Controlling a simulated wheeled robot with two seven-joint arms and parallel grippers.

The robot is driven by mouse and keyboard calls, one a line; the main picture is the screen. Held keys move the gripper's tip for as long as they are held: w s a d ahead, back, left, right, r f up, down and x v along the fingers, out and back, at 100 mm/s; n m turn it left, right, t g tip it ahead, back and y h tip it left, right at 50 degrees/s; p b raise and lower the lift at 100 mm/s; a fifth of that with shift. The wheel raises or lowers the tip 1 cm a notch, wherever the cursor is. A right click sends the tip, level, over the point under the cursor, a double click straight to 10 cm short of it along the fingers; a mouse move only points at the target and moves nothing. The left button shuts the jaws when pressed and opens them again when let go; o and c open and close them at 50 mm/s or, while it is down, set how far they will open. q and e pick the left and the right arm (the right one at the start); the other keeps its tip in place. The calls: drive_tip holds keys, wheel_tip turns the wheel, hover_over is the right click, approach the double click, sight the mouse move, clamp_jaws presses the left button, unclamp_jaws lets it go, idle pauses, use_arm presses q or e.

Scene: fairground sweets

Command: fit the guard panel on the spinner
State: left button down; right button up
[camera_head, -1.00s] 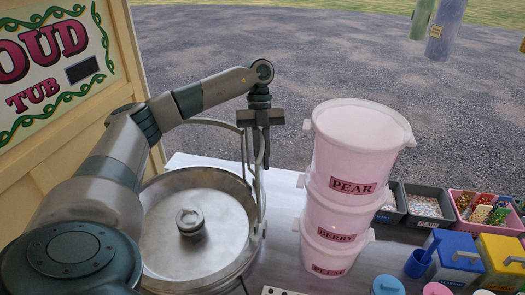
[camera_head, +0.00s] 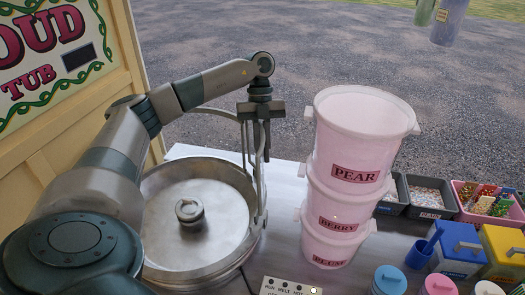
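The spinner (camera_head: 165,242) is a round, shallow metal pan with a knobbed hub (camera_head: 189,210) in its middle, at the lower left of the head view. A grey wire-like guard panel (camera_head: 262,190) with curved rails and upright bars stands at the pan's right and far rim. I cannot tell whether it is seated on the rim. My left gripper (camera_head: 262,135) points down at the panel's top, its fingers seen nearly edge-on beside the bars. I cannot tell whether they grip it. My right gripper is not in view.
Stacked pink tubs (camera_head: 350,150) labelled PEAR, BERRY and PLUM stand right of the spinner. A control plate (camera_head: 290,287) lies in front. Sweet bins (camera_head: 430,197), a blue box (camera_head: 457,250) and a yellow box (camera_head: 503,252) stand at the right. Some bare table shows between spinner and tubs.

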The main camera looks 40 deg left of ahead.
use_arm(q)
drive_tip(key=shift+f+b, duration=0.35)
drive_tip(key=shift+f, duration=0.35)
drive_tip(key=shift+f+b, duration=0.45)
drive_tip(key=shift+f, duration=1)
drive_tip(key=shift+s, duration=0.3)
drive_tip(key=shift+a, duration=0.1)
drive_tip(key=shift+s+f+p, duration=0.1)
drive_tip(key=shift+f+p, duration=0.3)
idle(0.6)
